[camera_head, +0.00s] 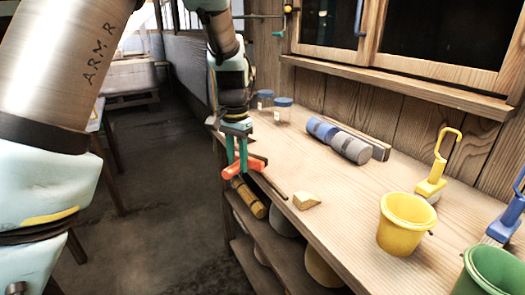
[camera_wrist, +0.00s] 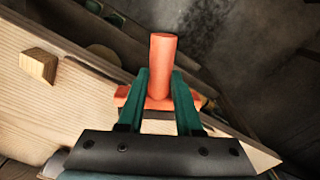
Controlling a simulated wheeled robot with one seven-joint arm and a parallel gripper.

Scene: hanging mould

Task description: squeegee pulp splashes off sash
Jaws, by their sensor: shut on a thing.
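My gripper (camera_head: 238,160) has its green fingers pointing down over the left end of the wooden bench. It is shut on an orange squeegee (camera_head: 255,166). In the wrist view, the squeegee's round handle (camera_wrist: 163,62) sticks out beyond my gripper (camera_wrist: 158,85), with a crosswise orange part between the fingers. The squeegee is near the bench's front edge; whether it touches the bench I cannot tell. The wooden sash (camera_head: 400,62) with dark panes stands above the bench at the back, apart from the squeegee. I cannot make out pulp splashes on it.
The bench (camera_head: 340,205) carries a small wooden wedge (camera_head: 306,200), blue-grey rolls (camera_head: 338,140), lidded jars (camera_head: 283,110), a yellow bucket (camera_head: 405,222), a yellow brush (camera_head: 432,183) and a green bucket (camera_head: 490,272). A sill (camera_head: 400,80) juts out below the sash. The mid-bench is mostly clear.

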